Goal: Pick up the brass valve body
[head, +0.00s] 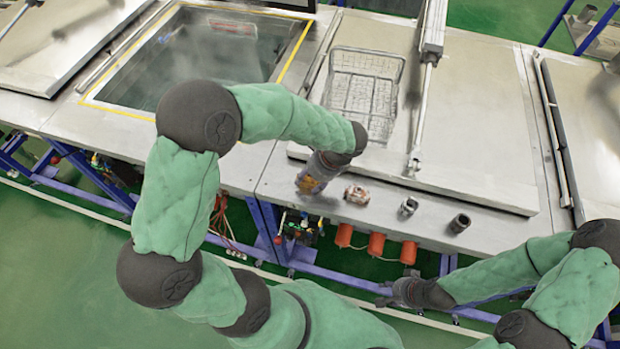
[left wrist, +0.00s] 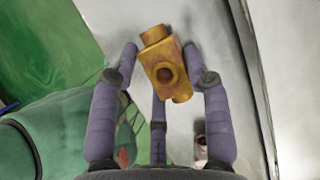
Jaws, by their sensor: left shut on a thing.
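The brass valve body (left wrist: 165,66) is a golden block with round ports. In the left wrist view it sits between the purple fingers of my left gripper (left wrist: 163,70), which is shut on it. In the head view the valve body (head: 308,184) is partly hidden by my left gripper (head: 309,181), over the bench's front strip. I cannot tell whether it touches the bench. My right gripper (head: 384,294) is empty of anything I can see, low in front of the bench edge; its finger opening is too small to tell.
To the right along the front strip stand a reddish-brown fitting (head: 357,195), a silver fitting (head: 408,206) and a dark cylinder (head: 460,222). A wire basket (head: 340,74) lies on the closed lid (head: 480,130) behind. An open tank (head: 172,60) with yellow edging is at left.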

